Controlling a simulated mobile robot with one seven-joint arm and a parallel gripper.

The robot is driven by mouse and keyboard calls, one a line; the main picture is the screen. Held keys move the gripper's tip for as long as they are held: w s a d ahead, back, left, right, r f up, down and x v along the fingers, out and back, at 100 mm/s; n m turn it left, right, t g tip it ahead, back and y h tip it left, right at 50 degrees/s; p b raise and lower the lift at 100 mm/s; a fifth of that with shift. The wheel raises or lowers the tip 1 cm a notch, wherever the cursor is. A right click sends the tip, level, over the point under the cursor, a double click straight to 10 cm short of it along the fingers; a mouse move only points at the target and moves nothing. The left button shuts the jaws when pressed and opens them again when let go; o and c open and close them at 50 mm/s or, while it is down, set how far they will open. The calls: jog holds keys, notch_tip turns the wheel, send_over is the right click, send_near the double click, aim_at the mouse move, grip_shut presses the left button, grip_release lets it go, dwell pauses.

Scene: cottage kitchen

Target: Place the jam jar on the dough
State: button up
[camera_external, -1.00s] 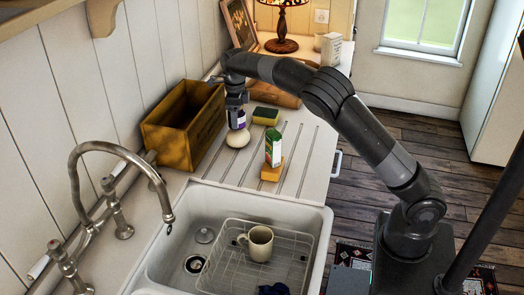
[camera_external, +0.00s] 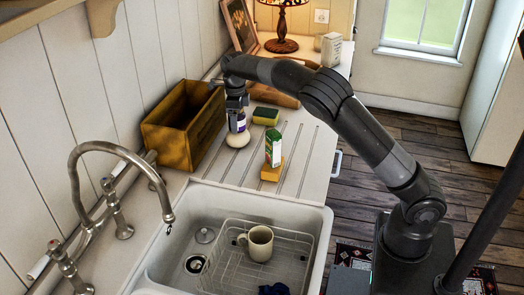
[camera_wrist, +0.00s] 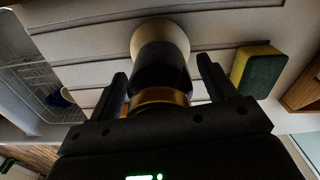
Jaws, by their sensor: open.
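The jam jar (camera_external: 241,121), dark with a pale label in the external view, stands about upright on the dough (camera_external: 237,140), a pale round lump on the ribbed drainboard. In the wrist view the dark jar (camera_wrist: 160,68) has a gold lid nearest the camera, and the dough (camera_wrist: 163,33) shows beyond its far end. They appear to touch. My gripper (camera_external: 238,107) is over the jar from above. In the wrist view its two fingers (camera_wrist: 162,78) are open, one on each side of the jar, with gaps visible. The jar's upper part is partly hidden in the external view.
A wooden crate (camera_external: 184,125) stands close on the left. The sink (camera_external: 310,215) with a rack and mug (camera_external: 258,243) is in front.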

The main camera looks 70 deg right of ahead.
notch_tip(320, 180, up, 11)
jog(key=shift+r, duration=0.2)
jog(key=shift+s+r, duration=0.15)
jog(key=shift+r, duration=0.3)
jog(key=s+a+r+n+t+y, duration=0.1)
jog(key=s+a+r+n+t, duration=0.1)
jog(key=s+a+n, duration=0.6)
jog(key=s+a+r+n+t+y, duration=0.1)
jog(key=s+a+r+n, duration=0.2)
jog(key=s+n, duration=0.75)
jog(key=s+a+f+n+t+h, duration=0.1)
jog(key=s+a+f+n, duration=0.2)
jog(key=s+a+n, duration=0.2)
jog(key=s+a+f+n+t+h, duration=0.1)
jog(key=s+a+f+n, duration=0.2)
jog(key=s+a+n, duration=0.3)
jog(key=s+n, duration=0.4)
jog(key=s, duration=0.4)
jog(key=shift+a+f+n+t, duration=0.15)
jog(key=shift+f+n+t, duration=0.15)
jog(key=shift+f+n, duration=0.05)
